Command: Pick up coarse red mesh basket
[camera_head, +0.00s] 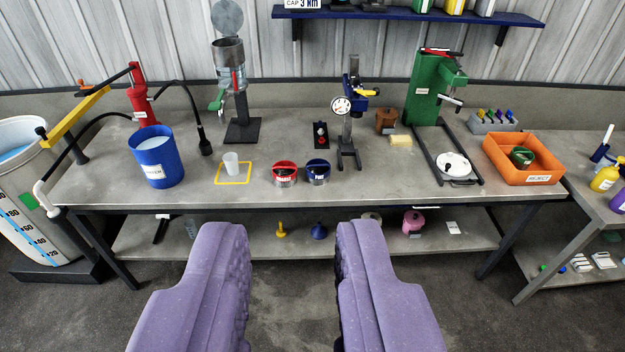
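The coarse red mesh basket (285,175) stands on the grey workbench (260,199) near its front edge, left of the middle. It is a small round basket with a red rim and a label on its front. A similar basket with a blue rim (318,173) stands close on its right. My gripper (293,235) is in the foreground, its two purple fingers spread wide apart with nothing between them. The fingers are in front of the bench and apart from the basket.
A white cup (231,162) in a yellow square and a blue bucket (155,157) stand left of the baskets. A press with a round gauge (347,110) stands behind to the right. An orange tray (523,172) is at right. Bench space between baskets and front edge is narrow but clear.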

